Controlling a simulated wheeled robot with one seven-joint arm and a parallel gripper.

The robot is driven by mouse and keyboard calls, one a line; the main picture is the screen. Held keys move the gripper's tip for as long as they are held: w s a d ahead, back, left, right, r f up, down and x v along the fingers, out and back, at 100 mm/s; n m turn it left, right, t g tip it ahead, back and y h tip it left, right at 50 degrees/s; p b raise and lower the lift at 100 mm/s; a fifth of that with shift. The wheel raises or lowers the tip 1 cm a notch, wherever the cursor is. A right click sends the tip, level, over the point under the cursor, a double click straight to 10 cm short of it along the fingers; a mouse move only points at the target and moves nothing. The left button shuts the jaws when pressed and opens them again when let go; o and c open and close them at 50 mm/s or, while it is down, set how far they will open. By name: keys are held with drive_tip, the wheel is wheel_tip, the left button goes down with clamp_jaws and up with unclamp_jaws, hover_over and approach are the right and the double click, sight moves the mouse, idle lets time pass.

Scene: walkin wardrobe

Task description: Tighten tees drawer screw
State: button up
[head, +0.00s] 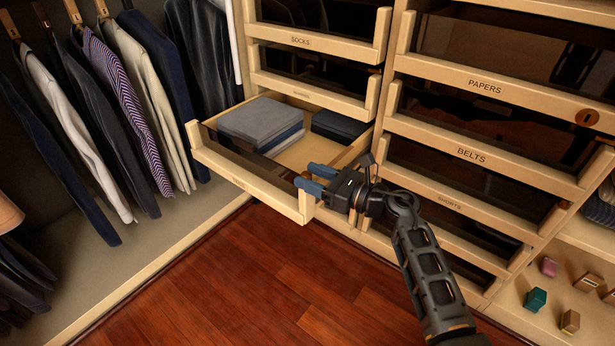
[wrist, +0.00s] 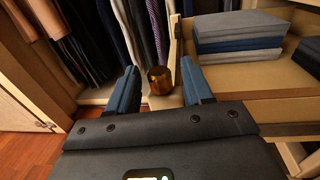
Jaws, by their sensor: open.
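The open drawer (head: 245,178) is pulled out and holds folded garments; its front label is too small to read. A round brown-amber screw head (wrist: 160,81) sits by the end of the drawer front in the wrist view. In the head view a small brown part of it shows (head: 304,175). My gripper (head: 306,177) is open at the right end of the drawer front. In the wrist view its blue fingers (wrist: 159,74) stand on either side of the screw head, with visible gaps. Whether the fingertips reach fully past it is unclear.
Folded grey and blue clothes (head: 262,122) lie in the drawer. Shut drawers labelled socks (head: 300,41), papers (head: 485,87) and belts (head: 475,153) surround it. Hanging clothes (head: 125,95) are on the left. The wooden floor (head: 220,280) in front is clear.

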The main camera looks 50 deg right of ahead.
drive_tip(key=shift+w+a, duration=0.2)
drive_tip(key=shift+w, duration=0.6)
drive_tip(key=shift+c, duration=0.3)
drive_tip(key=c, duration=0.9)
drive_tip(key=shift+o, duration=0.2)
drive_tip(key=shift+m+h, duration=0.3)
drive_tip(key=shift+h, duration=0.2)
